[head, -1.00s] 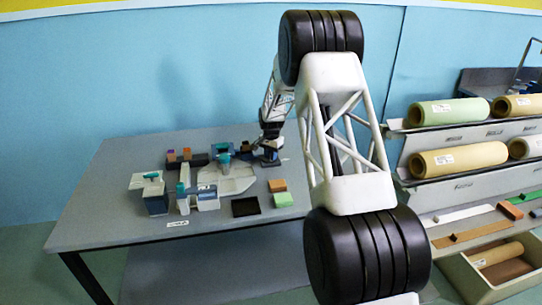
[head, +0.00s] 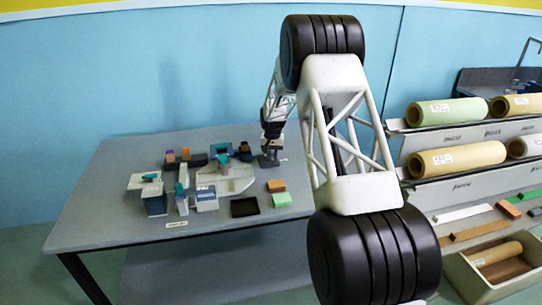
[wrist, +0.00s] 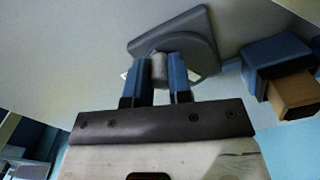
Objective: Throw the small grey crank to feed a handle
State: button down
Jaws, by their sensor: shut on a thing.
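The small grey crank (wrist: 159,68) shows in the wrist view as a stub between the two blue fingers of my gripper (wrist: 160,80), which is shut on it. The crank stands on a dark grey rounded base (wrist: 185,30) on the table. In the head view my gripper (head: 270,151) is low over the back right part of the table, right beside the pale grey fixture with teal parts. The fingers hide most of the crank, and its angle cannot be told. I cannot tell which part is the handle.
A blue box with a brown block (wrist: 292,92) stands close on the right in the wrist view. On the table (head: 110,215) are an orange block (head: 276,186), a green block (head: 282,200) and a black tray (head: 244,207). Paper rolls lie on racks (head: 470,135) at right.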

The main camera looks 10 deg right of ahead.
jog(key=n, duration=0.4)
jog(key=w+d+n, duration=0.1)
jog(key=n, duration=0.1)
jog(key=shift+n, duration=0.3)
jog(key=n, duration=0.3)
jog(key=shift+w+d+n, duration=0.2)
jog(key=shift+w+n, duration=0.1)
jog(key=shift+w, duration=0.1)
jog(key=shift+w+n, duration=0.2)
jog(key=shift+n, duration=0.5)
jog(key=shift+w+n, duration=0.15)
jog(key=shift+n, duration=0.55)
jog(key=c, duration=1)
grip_release()
jog(key=shift+c, duration=0.2)
jog(key=shift+r, duration=0.15)
notch_tip(320, 180, up, 8)
jog(key=shift+f, duration=0.25)
